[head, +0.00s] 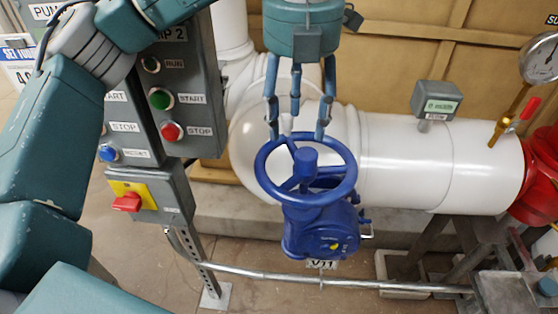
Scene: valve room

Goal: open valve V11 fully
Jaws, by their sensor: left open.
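Valve V11 is blue, with a round handwheel (263,165) facing up, a central hub and spokes. Nothing is held. The wheel hides part of the valve body. My right gripper is not in view.
Left of the valve stands a control post with start and stop buttons (171,131) and a red switch (127,202). A thick white pipe (400,165) runs behind the valve, with a small display box (437,100) and a gauge (540,58). A thin metal conduit (400,287) crosses low in front.

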